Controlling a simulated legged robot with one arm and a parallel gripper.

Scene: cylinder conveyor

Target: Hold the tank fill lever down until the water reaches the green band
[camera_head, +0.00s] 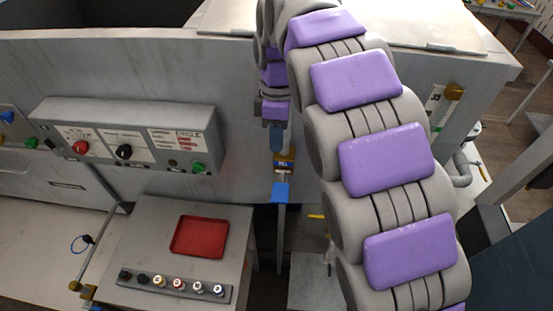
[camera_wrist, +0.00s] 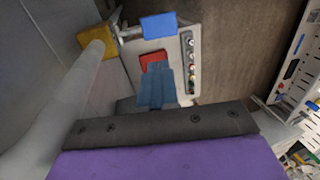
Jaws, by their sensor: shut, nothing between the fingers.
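The fill lever's blue paddle (camera_head: 281,192) sticks out below a small blue label marked FILL. In the wrist view, the blue paddle (camera_wrist: 160,26) sits at the end of a thin rod from a yellow block (camera_wrist: 96,37). My gripper (camera_head: 277,138) is shut and empty, pointing down above the label and paddle. In the wrist view, my blue fingers (camera_wrist: 157,80) are together, and the paddle appears beyond their tips with a visible gap. A panel with a green mark (camera_head: 437,99) on the right is partly hidden by my arm; no water level is readable.
A grey table (camera_head: 165,215) below left carries a red tray (camera_head: 200,237) and a strip of coloured knobs (camera_head: 175,288). A control box (camera_head: 125,130) with buttons is on the grey wall at left. A brass fitting (camera_head: 455,92) is at right.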

